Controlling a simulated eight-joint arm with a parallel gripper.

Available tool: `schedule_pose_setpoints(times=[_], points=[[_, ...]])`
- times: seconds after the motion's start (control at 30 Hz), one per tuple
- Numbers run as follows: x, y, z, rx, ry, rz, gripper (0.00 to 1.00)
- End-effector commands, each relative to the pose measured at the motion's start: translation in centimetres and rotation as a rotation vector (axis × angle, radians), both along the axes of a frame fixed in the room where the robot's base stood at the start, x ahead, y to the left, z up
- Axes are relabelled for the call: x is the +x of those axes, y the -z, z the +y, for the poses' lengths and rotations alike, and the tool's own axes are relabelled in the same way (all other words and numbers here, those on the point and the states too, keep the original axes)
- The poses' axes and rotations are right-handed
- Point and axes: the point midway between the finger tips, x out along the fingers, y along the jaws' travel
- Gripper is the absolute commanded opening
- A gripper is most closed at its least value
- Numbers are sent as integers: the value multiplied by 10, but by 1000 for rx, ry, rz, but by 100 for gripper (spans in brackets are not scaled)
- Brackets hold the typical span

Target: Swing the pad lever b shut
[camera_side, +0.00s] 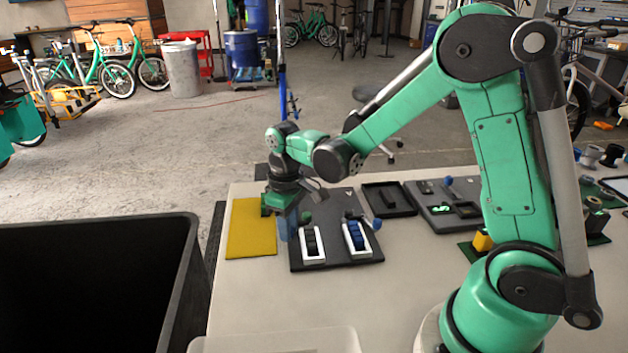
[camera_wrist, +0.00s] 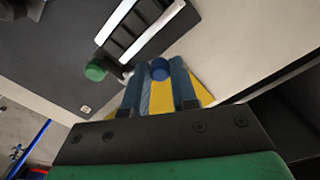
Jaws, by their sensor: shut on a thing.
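A dark board (camera_side: 335,257) carries two pads in white frames, a left one (camera_side: 312,244) and a right one (camera_side: 357,238). My gripper (camera_side: 287,232) is low at the board's left side, beside the left pad. In the wrist view its two blue fingers (camera_wrist: 158,88) are closed about a blue knob (camera_wrist: 159,69) at their tips. This looks like a lever's knob; most of its arm is hidden. A green knob (camera_wrist: 95,71) stands just left of it, by the white-framed pad (camera_wrist: 143,30). Another blue knob (camera_side: 376,224) is at the right pad. No letter b is readable.
A yellow mat (camera_side: 250,235) lies left of the board, partly below my gripper. A large black bin (camera_side: 95,228) stands at the left. An empty dark tray (camera_side: 389,198) and another fixture board (camera_side: 440,207) are behind and right.

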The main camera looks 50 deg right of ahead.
Motion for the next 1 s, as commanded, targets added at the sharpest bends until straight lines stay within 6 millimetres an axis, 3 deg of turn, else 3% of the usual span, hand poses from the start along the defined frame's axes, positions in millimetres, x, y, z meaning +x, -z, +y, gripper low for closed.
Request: schedule_pose_setpoints(times=[0.13, 0.17, 0.23, 0.27, 0.6, 1.0], points=[[0, 0, -1, -2, 2, 1, 0], [0, 0, -1, -2, 2, 1, 31], [0, 0, -1, -1, 2, 1, 51], [0, 0, 0, -1, 2, 1, 55], [0, -3, 0, -1, 2, 1, 55], [0, -50, 0, -1, 2, 1, 55]])
